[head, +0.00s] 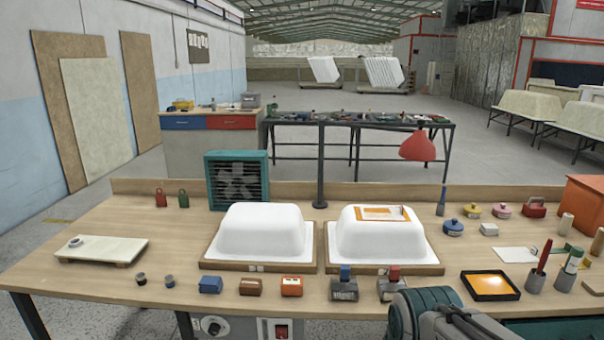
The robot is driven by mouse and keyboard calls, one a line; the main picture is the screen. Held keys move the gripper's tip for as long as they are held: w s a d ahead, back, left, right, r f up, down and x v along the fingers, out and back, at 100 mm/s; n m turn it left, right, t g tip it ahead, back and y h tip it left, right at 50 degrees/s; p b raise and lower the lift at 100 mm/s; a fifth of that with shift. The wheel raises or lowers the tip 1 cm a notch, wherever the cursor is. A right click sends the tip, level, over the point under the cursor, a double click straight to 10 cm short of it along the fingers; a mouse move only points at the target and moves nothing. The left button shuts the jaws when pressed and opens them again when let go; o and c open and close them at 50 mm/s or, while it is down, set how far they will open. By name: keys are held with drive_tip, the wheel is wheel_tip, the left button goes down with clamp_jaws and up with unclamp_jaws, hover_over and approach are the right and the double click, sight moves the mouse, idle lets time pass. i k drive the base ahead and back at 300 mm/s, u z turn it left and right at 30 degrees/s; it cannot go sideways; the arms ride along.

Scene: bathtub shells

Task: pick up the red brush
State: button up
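A slim red-handled item (544,257), which looks like the red brush, stands tilted in a small grey cup (535,282) at the right of the wooden table. Its lower end is hidden inside the cup. Just right of it, a second grey cup (565,282) holds a green-and-white item (574,259), close beside it. A teal and grey part, probably of my arm, shows at the bottom edge, left of and nearer than the cups. No gripper fingers show, so I cannot see what they hold.
A black tray with an orange surface (490,298) lies left of the cups. An orange box (585,208) and light cylinders (566,224) stand behind. Two white tub shells (262,230) (380,240) fill the table's middle. Small blocks line the front. The left side has clear wood.

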sight(546, 250)
drive_tip(key=z, duration=1.4)
